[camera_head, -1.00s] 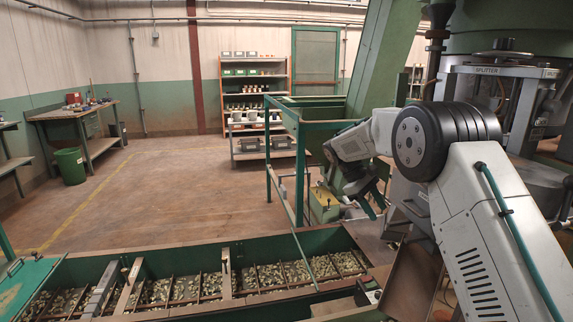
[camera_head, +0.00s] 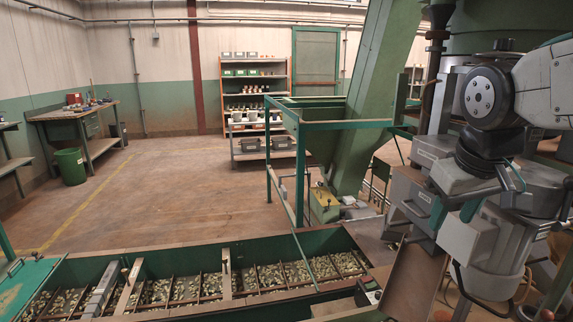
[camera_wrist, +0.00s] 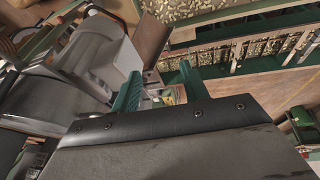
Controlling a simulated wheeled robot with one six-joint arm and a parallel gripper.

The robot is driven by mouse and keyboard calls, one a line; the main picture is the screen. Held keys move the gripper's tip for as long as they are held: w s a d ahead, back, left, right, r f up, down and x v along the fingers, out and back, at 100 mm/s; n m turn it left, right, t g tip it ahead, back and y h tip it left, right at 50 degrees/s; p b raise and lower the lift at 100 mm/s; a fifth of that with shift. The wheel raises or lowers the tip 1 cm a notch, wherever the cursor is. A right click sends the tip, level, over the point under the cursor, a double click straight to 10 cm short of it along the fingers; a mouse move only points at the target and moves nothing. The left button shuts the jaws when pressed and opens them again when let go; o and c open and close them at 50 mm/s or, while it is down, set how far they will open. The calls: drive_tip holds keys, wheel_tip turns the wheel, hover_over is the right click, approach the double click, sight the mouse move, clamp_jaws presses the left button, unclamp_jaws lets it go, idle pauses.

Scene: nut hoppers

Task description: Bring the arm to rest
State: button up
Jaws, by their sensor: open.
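My gripper (camera_wrist: 159,72) shows in the wrist view as two green fingers standing apart, with nothing held between them. In the head view my arm is folded in at the right side, in front of the grey machine, and the gripper end is low and partly lost among grey parts there.
The long green hopper trough (camera_head: 165,258) with nuts in several compartments runs along the front. Grey boxes and a brown chute (camera_head: 412,283) stand close to my arm at the right. A green sloping column (camera_head: 372,100) and green frame stand behind. The middle floor (camera_head: 170,195) is clear.

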drive_tip(key=s+f+m+g, duration=0.1)
drive_tip(key=s+f, duration=0.2)
drive_tip(key=s, duration=0.5)
drive_tip(key=s+f+g, duration=0.1)
drive_tip(key=s+f, duration=0.3)
drive_tip(key=s, duration=0.3)
drive_tip(key=shift+s+a+f+m+g+y, duration=0.25)
drive_tip(key=shift+s+a+m+g+y, duration=0.05)
drive_tip(key=shift+s+a+m+y, duration=0.1)
